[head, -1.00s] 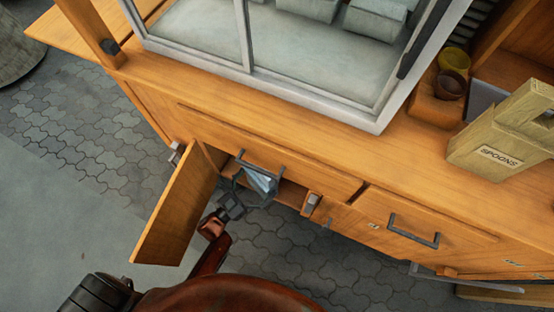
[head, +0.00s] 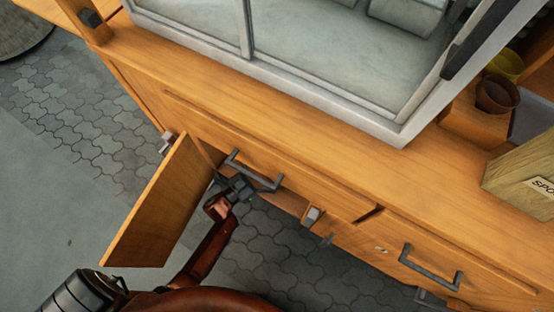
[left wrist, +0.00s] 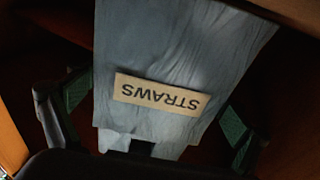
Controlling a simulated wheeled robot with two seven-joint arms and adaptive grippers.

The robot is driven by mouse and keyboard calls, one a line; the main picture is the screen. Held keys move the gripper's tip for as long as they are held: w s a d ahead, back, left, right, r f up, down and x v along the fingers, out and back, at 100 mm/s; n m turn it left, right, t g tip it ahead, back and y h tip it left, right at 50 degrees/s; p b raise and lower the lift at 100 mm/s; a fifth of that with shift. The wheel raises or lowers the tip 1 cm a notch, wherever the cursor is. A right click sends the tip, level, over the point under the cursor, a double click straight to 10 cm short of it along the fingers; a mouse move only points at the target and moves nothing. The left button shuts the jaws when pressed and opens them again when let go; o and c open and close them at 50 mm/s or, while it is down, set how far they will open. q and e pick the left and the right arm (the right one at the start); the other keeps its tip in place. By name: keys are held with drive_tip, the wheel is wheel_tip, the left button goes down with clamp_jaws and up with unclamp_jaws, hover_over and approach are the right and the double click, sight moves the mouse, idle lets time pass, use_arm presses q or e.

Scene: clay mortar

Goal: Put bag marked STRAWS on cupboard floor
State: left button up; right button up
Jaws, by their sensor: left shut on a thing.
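The grey-blue bag marked STRAWS (left wrist: 185,50) fills the middle of the left wrist view, its tan label upside down in that picture. My left gripper (left wrist: 155,112) is shut on the bag, with green finger pads showing at either side. In the head view my left gripper (head: 237,187) reaches into the cupboard opening below a drawer handle, beside the open cupboard door (head: 150,210). The bag is hidden there. The cupboard interior is dark in the wrist view, and I cannot tell whether the bag touches the cupboard floor. My right gripper is not in view.
A dark drawer handle (head: 255,172) juts out just above my left gripper. Another handle (head: 430,266) is to the right.

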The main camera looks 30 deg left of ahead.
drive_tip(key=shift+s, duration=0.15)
use_arm(q)
drive_tip(key=shift+f, duration=0.1)
drive_tip(key=o, duration=1.1)
drive_tip(key=shift+f, duration=0.15)
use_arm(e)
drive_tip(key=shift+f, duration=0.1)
use_arm(q)
drive_tip(key=shift+s, duration=0.2)
drive_tip(key=p+v, duration=0.1)
drive_tip(key=v, duration=0.2)
drive_tip(key=p+v, duration=0.2)
drive_tip(key=v, duration=0.1)
drive_tip(key=shift+s+a, duration=0.15)
drive_tip(key=shift+s, duration=0.1)
drive_tip(key=shift+s+a, duration=0.15)
drive_tip(key=shift+s, duration=0.15)
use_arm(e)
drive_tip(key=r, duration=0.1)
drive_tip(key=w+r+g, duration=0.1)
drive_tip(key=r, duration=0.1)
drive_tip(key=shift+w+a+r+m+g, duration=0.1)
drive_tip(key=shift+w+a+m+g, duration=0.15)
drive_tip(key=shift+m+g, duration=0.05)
